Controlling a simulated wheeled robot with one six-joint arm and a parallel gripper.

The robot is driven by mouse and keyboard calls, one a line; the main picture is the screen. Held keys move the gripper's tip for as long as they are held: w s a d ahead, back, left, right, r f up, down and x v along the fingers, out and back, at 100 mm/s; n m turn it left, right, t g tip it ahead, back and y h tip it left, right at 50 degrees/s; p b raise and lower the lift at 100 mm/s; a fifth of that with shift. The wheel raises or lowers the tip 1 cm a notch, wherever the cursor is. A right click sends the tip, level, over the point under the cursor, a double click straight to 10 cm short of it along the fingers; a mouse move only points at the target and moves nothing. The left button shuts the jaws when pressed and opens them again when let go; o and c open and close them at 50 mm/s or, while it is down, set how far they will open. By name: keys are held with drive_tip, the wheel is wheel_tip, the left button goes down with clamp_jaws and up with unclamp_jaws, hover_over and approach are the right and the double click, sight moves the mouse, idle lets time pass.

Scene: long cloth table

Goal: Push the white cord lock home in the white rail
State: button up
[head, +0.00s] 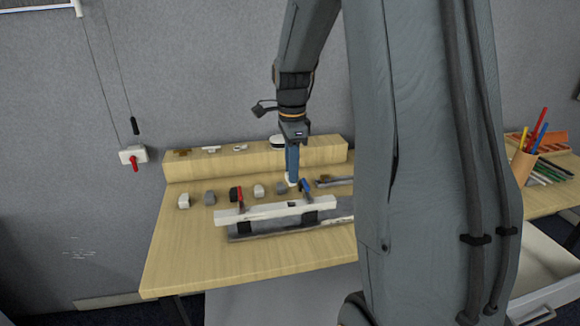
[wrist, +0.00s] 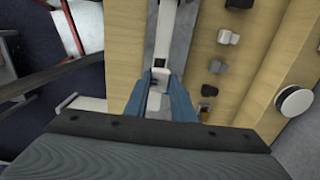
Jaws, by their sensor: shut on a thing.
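The white rail (head: 262,212) lies along the front part of the table, held by a red-handled clamp (head: 240,198) and a blue-handled clamp (head: 306,188). In the wrist view the rail (wrist: 166,28) runs up from between my fingertips. My gripper (head: 291,180) points down near the rail's right half, close to the blue-handled clamp. Its blue fingers (wrist: 160,80) are shut on a small white piece, the white cord lock (wrist: 154,101). The fingers hide part of it. I cannot tell whether it touches the rail or sits in it.
Several small grey, black and white blocks (head: 209,198) stand in a row behind the rail. A raised wooden ledge (head: 215,165) runs along the back with small parts on it. A pencil cup (head: 522,165) and an open white drawer (head: 535,285) are at the right.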

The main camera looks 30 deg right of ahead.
drive_tip(key=shift+p, duration=0.3)
drive_tip(key=shift+f+b, duration=1.4)
drive_tip(key=shift+f, duration=1.55)
drive_tip(key=shift+p, duration=0.7)
drive_tip(key=shift+f+b, duration=0.65)
drive_tip(key=shift+f, duration=0.65)
drive_tip(key=o, duration=1.1)
drive_tip(key=shift+o, duration=0.2)
drive_tip(key=shift+r+b, duration=1)
drive_tip(key=shift+r, duration=2.9)
